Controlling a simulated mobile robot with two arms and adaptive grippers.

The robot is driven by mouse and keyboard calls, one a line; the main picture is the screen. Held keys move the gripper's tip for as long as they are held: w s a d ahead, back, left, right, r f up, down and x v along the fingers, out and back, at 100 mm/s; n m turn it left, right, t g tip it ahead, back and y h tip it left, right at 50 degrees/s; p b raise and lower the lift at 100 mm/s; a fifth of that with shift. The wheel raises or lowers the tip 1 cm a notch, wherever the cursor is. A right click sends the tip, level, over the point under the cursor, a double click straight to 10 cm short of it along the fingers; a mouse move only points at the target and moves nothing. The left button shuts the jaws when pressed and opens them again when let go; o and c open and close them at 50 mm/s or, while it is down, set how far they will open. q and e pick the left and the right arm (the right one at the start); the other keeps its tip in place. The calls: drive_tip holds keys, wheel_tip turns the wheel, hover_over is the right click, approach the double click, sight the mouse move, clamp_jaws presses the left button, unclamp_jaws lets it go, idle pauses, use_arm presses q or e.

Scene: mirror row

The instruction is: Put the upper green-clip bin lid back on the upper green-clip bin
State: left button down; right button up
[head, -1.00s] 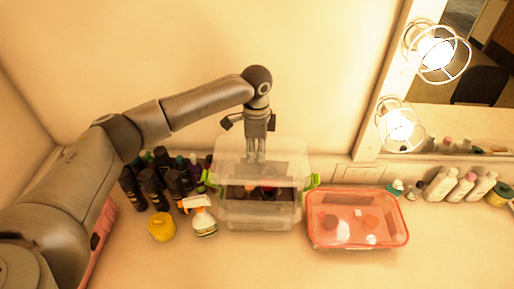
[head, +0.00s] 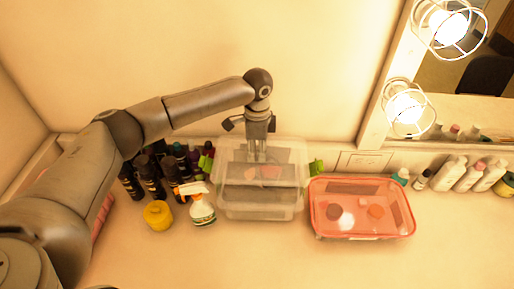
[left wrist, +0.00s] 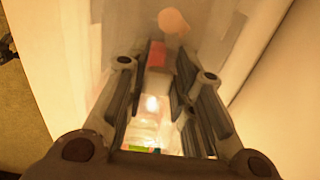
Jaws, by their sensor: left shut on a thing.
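The upper green-clip bin (head: 262,208) is clear plastic and stands on the counter below my left gripper, with green clips (head: 316,167) at its sides. The clear lid (head: 292,160) is over the bin's top and overlaps it in the head view; I cannot tell whether it touches the rim. My left gripper (head: 257,154) points down and is shut on the lid. In the left wrist view its fingers (left wrist: 163,95) show around blurred clear plastic, with a red item beyond. My right gripper is not in view.
A red-rimmed clear bin (head: 362,236) stands close to the right. White bottles (head: 468,177) stand by the mirror. The front counter is clear.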

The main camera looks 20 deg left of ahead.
use_arm(q)
drive_tip(key=shift+f, duration=0.4)
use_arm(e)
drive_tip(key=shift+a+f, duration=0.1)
use_arm(q)
drive_tip(key=c, duration=1.2)
unclamp_jaws()
drive_tip(key=shift+o, duration=0.2)
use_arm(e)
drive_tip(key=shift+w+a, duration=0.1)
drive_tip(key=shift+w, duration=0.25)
